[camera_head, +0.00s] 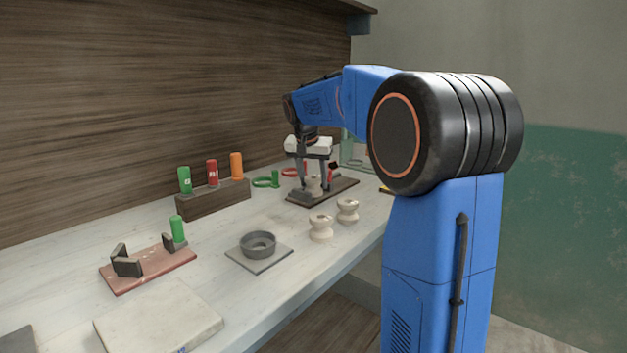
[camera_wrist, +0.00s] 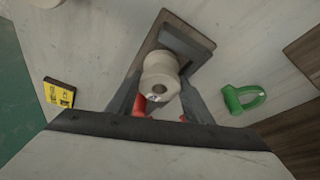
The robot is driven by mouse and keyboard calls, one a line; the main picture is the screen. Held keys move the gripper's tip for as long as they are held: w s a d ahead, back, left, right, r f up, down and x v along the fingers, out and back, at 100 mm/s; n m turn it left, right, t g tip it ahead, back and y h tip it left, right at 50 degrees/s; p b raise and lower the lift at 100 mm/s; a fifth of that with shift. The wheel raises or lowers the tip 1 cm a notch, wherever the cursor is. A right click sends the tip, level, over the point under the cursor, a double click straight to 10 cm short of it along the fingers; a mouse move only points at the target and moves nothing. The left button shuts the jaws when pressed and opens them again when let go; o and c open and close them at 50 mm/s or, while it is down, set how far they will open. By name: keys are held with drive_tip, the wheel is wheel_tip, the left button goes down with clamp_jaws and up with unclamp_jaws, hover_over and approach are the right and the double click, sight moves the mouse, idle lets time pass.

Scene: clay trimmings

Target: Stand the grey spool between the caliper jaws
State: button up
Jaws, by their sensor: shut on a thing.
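My gripper (camera_head: 313,188) points down at the back of the bench, shut on a pale grey-beige spool (camera_wrist: 160,75). The spool is upright between the fingers, over a dark brown board (camera_head: 338,189). A dark grey block (camera_wrist: 187,43) lies beside the spool on that board. I cannot tell whether the spool touches the board. Nearer the camera, a red-brown base (camera_head: 150,272) carries two upright dark jaws (camera_head: 126,263) with an empty gap between them. The fingers partly hide the held spool in the head view.
Two cream spools (camera_head: 320,230) (camera_head: 347,211) stand near the bench's front edge. A wooden block (camera_head: 212,199) with coloured handles and a green clamp (camera_wrist: 243,98) are near the wall. A pale slab (camera_head: 158,327) lies in front.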

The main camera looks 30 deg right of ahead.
drive_tip(key=o, duration=1.4)
drive_tip(key=shift+f, duration=0.1)
drive_tip(key=shift+c, duration=0.2)
drive_tip(key=v, duration=1.2)
